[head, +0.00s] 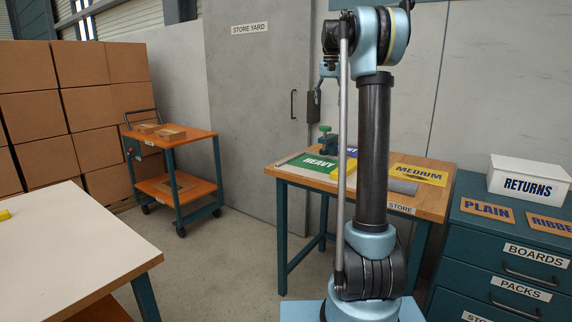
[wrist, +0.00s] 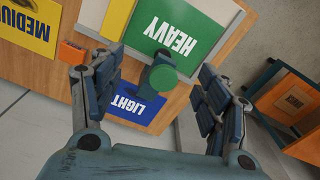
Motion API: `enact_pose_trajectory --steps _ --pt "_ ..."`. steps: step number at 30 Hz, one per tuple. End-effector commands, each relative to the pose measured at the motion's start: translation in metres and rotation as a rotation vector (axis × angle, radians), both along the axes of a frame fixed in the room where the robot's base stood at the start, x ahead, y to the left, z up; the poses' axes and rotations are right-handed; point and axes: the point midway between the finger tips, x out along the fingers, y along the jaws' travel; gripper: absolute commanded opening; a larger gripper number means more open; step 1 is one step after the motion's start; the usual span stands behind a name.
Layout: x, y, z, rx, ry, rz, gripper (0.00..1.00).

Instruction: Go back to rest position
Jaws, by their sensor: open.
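My gripper (wrist: 157,82) is open in the wrist view, with its two fingers spread wide and nothing between them that it grips. In the head view the gripper (head: 322,85) hangs beside my arm's upper joint, above the work table, and is partly hidden by the arm. Below the fingers, in the wrist view, a round green knob (wrist: 162,77) on a dark body shows between them. The same green-topped fixture (head: 326,131) stands at the table's back edge in the head view.
The wooden table (head: 432,203) bears HEAVY (head: 318,164), MEDIUM (head: 420,174) and LIGHT (wrist: 136,104) mats. A trolley (head: 195,134) and stacked cartons (head: 30,80) stand left. A white-topped table (head: 75,245) is front left. Drawers (head: 500,250) and a RETURNS box (head: 530,178) stand right.

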Motion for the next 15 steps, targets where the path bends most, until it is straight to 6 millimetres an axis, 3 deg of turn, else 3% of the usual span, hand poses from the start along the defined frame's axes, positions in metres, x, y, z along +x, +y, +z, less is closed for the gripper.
enact_pose_trajectory --steps 8,15 --pt "-0.078 0.002 -0.015 -0.003 -0.025 0.058 0.69" --pt "-0.147 0.003 -0.039 -0.007 -0.046 0.108 0.69"
